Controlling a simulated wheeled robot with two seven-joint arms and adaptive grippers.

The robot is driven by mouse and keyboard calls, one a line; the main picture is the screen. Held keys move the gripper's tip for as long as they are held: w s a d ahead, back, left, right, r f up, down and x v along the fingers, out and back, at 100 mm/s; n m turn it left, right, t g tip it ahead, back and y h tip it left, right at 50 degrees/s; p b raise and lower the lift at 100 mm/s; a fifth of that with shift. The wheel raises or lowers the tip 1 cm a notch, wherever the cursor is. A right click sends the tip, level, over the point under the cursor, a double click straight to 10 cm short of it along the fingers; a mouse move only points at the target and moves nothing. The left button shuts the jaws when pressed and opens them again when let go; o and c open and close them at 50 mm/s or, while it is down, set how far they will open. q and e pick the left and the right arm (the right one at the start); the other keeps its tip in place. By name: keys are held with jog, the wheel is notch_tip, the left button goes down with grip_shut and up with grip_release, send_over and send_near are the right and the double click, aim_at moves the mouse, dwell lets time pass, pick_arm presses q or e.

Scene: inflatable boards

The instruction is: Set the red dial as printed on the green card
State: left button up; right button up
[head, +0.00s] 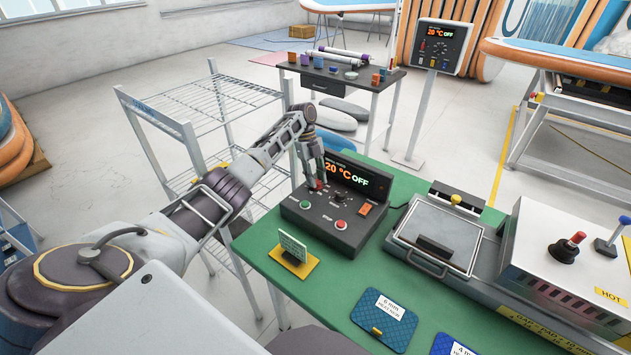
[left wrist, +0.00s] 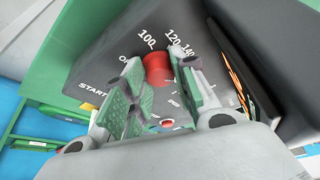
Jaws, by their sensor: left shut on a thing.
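The red dial (head: 318,185) is on the top of a dark control box (head: 318,222) on the green table. My left gripper (head: 319,178) reaches down onto it from above. In the left wrist view the red dial (left wrist: 158,69) sits between the two fingers of my left gripper (left wrist: 162,80), which is shut on it. Printed marks 100, 120 and 140 show around the dial; its pointer is not visible. The box's display (head: 347,175) reads 20 °C OFF. The small green card (head: 293,246) stands in a yellow holder; its print is too small to read. My right gripper is not in view.
The box also has a green button (head: 305,204), a red button (head: 341,224), a black knob (head: 340,197) and an orange switch (head: 365,209). A plate press (head: 437,235) and a metal machine (head: 570,265) marked HOT stand to the right. Blue pads (head: 385,319) lie in front.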

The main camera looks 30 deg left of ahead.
pick_arm(q)
jog(key=o, duration=1)
jog(key=shift+o, duration=0.2)
notch_tip(320, 180, up, 10)
dwell(0.7)
